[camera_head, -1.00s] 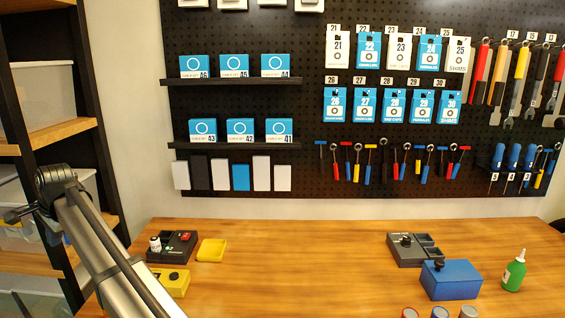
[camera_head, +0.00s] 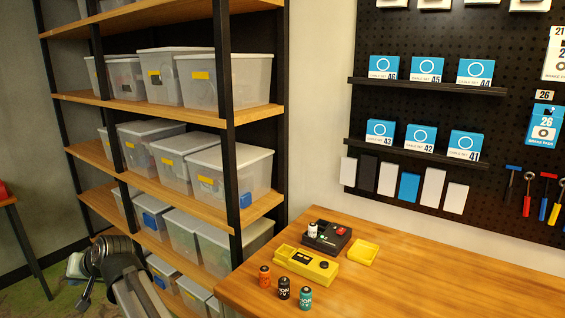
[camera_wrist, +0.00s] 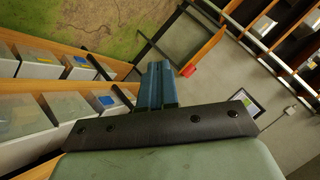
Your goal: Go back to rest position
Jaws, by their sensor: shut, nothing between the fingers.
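My gripper (camera_wrist: 157,85) shows in the wrist view. Its two blue fingers are together with nothing between them. It is in the open air, with a greenish patterned floor (camera_wrist: 95,35) beyond it. Storage bins (camera_wrist: 65,103) on wooden shelving are at the left of that view. I cannot make out the gripper in the head view.
In the head view, a tall shelf (camera_head: 255,118) with lidded clear bins stands left of the wooden workbench (camera_head: 400,290). A pegboard (camera_head: 420,40) hangs behind.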

